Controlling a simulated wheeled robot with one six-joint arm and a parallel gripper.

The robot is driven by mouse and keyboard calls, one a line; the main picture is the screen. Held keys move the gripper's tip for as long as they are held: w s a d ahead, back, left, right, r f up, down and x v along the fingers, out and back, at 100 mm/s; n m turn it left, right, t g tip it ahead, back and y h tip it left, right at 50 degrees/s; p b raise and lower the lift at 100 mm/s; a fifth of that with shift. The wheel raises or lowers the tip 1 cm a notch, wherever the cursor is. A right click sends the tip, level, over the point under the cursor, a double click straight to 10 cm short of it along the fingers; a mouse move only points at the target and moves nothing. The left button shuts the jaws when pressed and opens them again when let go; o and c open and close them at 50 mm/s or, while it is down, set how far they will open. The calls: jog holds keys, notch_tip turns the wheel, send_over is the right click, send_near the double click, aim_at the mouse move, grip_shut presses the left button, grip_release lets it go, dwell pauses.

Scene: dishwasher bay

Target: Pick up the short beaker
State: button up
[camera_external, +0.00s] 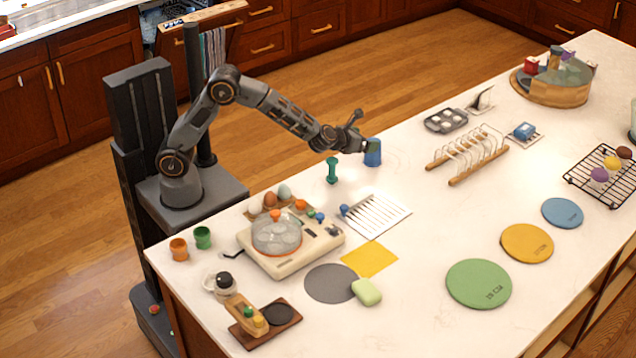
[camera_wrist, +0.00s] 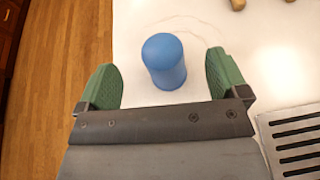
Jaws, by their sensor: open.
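A short blue beaker (camera_external: 372,153), a plain rounded cylinder, stands on the white counter at the end of my arm. It also shows in the wrist view (camera_wrist: 164,62), upper middle, with its closed, rounded end towards the camera. My gripper (camera_external: 360,135) is open, its green finger pads spread wide. In the wrist view my gripper (camera_wrist: 164,74) has one pad on each side of the beaker, with a clear gap on both sides. Neither pad appears to touch it. Nothing is held.
A slotted white rack (camera_external: 378,216) lies in front, and a wire rack with wooden rails (camera_external: 467,153) stands to the right. The counter close around the beaker is clear.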

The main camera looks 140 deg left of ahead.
jog(key=shift+f, duration=0.55)
jog(key=shift+a+f, duration=0.1)
jog(key=shift+a, duration=0.05)
jog(key=shift+p+x, duration=0.5)
jog(key=shift+x, duration=1.85)
jog(key=c, duration=1)
